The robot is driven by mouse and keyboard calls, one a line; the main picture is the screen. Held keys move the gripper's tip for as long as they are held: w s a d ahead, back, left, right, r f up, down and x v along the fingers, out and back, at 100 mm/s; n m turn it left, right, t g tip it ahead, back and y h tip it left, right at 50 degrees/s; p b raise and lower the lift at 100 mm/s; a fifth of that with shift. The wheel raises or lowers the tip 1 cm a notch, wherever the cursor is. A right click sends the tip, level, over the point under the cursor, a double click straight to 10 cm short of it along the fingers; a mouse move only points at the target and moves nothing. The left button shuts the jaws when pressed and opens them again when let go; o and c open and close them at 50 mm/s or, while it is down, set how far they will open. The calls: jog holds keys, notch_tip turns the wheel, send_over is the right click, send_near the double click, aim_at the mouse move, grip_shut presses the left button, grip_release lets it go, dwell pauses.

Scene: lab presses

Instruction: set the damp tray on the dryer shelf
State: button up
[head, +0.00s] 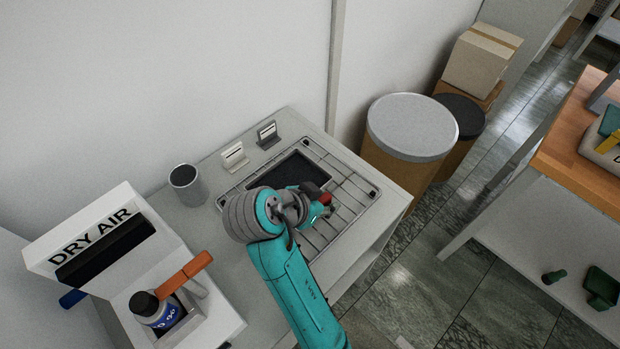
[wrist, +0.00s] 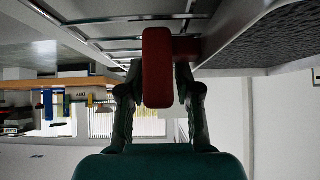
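The damp tray is a shallow grey-rimmed tray with a dark, rough inside (head: 303,167). It lies flat over the back left part of the wire rack of the dryer shelf (head: 345,208); I cannot tell whether it rests on the wires or is just above them. In the wrist view the tray (wrist: 265,32) is at upper right. Its red handle (wrist: 157,70) is between my fingertips. My gripper (head: 318,206) is over the rack, with both fingers (wrist: 158,78) close against the handle's sides. My arm hides the tray's front left part.
A grey cup (head: 187,185) and two small card holders (head: 234,156) (head: 267,134) stand beside the rack. A DRY AIR unit (head: 105,240) with a bottle (head: 157,310) and orange handle is at front left. A lidded drum (head: 410,135) stands right of the bench.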

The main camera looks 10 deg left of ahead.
jog(key=shift+w+d+f, duration=0.1)
jog(key=shift+w+f, duration=0.05)
jog(key=shift+f, duration=0.05)
grip_shut()
jog(key=shift+r, duration=0.1)
